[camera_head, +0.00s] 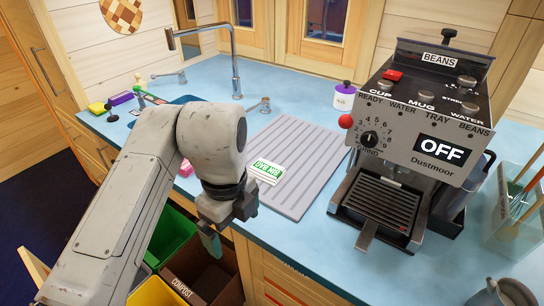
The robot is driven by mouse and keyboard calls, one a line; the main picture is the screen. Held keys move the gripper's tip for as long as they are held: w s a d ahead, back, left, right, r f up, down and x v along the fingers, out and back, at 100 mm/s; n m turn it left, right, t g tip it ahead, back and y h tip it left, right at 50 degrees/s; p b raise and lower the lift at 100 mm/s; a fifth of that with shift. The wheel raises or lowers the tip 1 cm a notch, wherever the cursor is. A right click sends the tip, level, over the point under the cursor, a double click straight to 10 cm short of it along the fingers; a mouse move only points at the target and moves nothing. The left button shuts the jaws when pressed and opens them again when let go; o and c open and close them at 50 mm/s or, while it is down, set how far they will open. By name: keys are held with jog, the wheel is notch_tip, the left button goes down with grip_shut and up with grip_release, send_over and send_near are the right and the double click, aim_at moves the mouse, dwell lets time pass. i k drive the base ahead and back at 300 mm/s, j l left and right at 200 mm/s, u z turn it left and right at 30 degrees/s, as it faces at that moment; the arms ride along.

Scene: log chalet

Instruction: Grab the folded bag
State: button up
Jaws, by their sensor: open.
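The folded bag (266,172) is a small flat white-and-green packet with printing that reads upside down from here. It lies at the left front part of the grey ribbed draining board (312,165) on the blue counter. My gripper (226,230) points down in front of the counter's edge, nearer to me than the bag and apart from it. It is open with nothing seen between its fingers. My arm and wrist hide part of the counter and sink left of the bag.
A coffee machine (425,120) marked OFF stands to the right. A tall tap (236,72) rises behind the board. Below the counter are green (176,236), brown compost (205,283) and yellow (155,293) bins. The board's middle is clear.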

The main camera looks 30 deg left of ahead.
aim_at(269, 172)
jog(key=i+j, duration=0.25)
jog(key=i, duration=0.2)
jog(key=i+j, duration=0.2)
jog(key=i, duration=0.25)
